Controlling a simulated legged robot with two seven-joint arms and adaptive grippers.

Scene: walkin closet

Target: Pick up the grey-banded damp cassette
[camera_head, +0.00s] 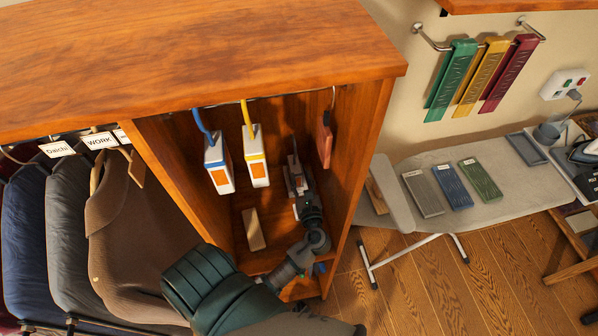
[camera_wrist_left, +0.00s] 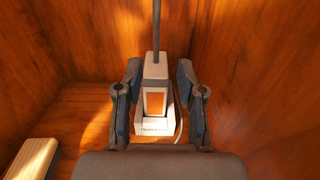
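The grey-banded cassette (camera_wrist_left: 154,102) is white with an orange window and hangs from a grey band inside the wooden cubby. In the left wrist view it stands between the two fingers of my left gripper (camera_wrist_left: 158,75), with a small gap showing on the right side. My left gripper is open around it. In the head view the same cassette (camera_head: 294,172) is small and partly hidden by my left gripper (camera_head: 303,200), which reaches into the cubby from below. A blue-banded cassette (camera_head: 218,165) and a yellow-banded cassette (camera_head: 255,160) hang to its left. My right gripper is not in view.
The cubby's right side wall (camera_head: 362,150) is close to my arm. A reddish-brown block (camera_head: 324,140) hangs near it. A pale wooden block (camera_head: 253,229) lies on the cubby floor. Jackets (camera_head: 125,225) hang to the left. An ironing board (camera_head: 440,165) stands to the right.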

